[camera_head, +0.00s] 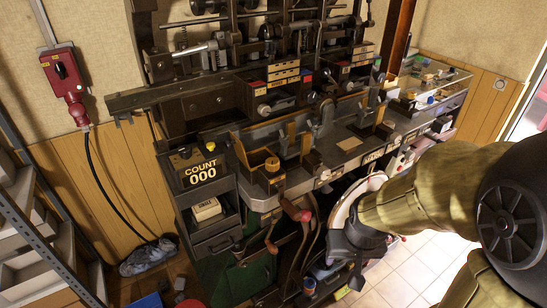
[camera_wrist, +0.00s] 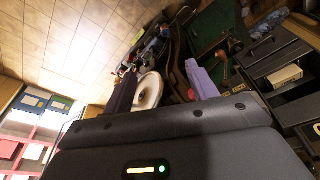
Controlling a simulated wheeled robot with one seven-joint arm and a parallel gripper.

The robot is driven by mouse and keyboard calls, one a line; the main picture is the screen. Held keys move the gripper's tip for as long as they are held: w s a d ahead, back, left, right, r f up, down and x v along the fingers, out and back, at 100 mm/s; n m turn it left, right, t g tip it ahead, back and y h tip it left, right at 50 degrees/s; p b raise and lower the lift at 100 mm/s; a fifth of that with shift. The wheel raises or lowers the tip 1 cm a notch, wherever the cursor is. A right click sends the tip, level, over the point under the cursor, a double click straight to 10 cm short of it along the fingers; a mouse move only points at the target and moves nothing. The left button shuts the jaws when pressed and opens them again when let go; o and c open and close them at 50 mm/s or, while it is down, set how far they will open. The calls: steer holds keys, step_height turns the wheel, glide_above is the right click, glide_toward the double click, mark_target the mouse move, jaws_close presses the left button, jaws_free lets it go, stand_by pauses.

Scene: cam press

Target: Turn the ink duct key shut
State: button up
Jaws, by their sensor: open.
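The press (camera_head: 290,140) fills the middle of the head view, dark metal with levers, rods and small boxes. I cannot pick out the ink duct key for certain among its small parts. My gripper (camera_head: 345,272) hangs low in front of the press, at the right of its red-knobbed lever (camera_head: 304,215). In the wrist view my gripper (camera_wrist: 161,85) has its two purple-grey fingers wide apart, with nothing held. A white round dish-like thing (camera_wrist: 148,91) shows beyond and between the fingers; the gripper appears apart from it.
Tiled floor (camera_head: 400,275) lies clear at the right.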

steer(key=w+a+r+m+g+p, duration=0.1)
steer(key=w+a+r+p, duration=0.25)
steer(key=w+r, duration=0.35)
steer(key=w+a+r+p, duration=0.3)
steer(key=w+r+p, duration=0.15)
steer(key=w, duration=0.35)
step_height(320, 180, up, 13)
steer(key=m+g+p, duration=0.1)
steer(key=g+p, duration=0.1)
steer(key=p, duration=0.5)
glide_above(272, 161)
steer(key=shift+f, duration=0.1)
step_height(272, 161, down, 17)
steer(key=p, duration=0.4)
steer(key=shift+f, duration=0.15)
steer(key=c, duration=1)
